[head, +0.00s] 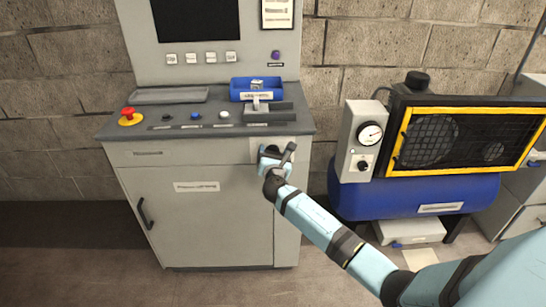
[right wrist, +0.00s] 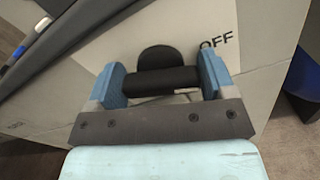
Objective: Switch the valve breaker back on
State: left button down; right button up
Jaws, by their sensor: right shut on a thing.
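The valve breaker's black handle (right wrist: 162,80) shows in the right wrist view, a bar with a rounded black part behind it. It sits on a pale plate (right wrist: 120,40) marked OFF to the upper right of the handle. My right gripper (head: 275,158) is at the upper right of the console's front in the head view. In the right wrist view its blue fingers (right wrist: 162,82) are on both ends of the black bar, shut on it. In the head view the gripper and wrist hide most of the handle. My left gripper is not in view.
The grey console (head: 190,225) has a worktop with a red emergency button (head: 129,113), small buttons and a blue tray (head: 240,94). A compressor with a blue tank (head: 400,200) and yellow-framed guard stands close on the right. The floor in front is mostly clear.

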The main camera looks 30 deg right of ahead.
jog(key=shift+f+m+b, duration=0.2)
jog(key=shift+m+b, duration=0.25)
jog(key=shift+m, duration=0.55)
jog(key=shift+m+b, duration=0.5)
jog(key=shift+m, duration=0.4)
jog(key=m+b, duration=0.1)
jog(key=m, duration=0.1)
jog(key=shift+s+m+b, duration=0.1)
jog(key=shift+m+b, duration=0.2)
jog(key=shift+m, duration=0.1)
jog(key=shift+d+f+m+b, duration=0.1)
jog(key=shift+m+b, duration=0.45)
jog(key=shift+m, duration=0.35)
jog(key=m+b, duration=0.2)
jog(key=m, duration=0.2)
jog(key=shift+m+b, duration=0.45)
jog(key=shift+m, duration=0.35)
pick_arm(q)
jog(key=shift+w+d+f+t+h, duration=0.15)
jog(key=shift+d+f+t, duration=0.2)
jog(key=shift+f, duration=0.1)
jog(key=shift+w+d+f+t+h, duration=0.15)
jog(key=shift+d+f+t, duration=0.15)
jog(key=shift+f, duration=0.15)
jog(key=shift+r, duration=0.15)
pick_arm(e)
jog(key=shift+m, duration=0.4)
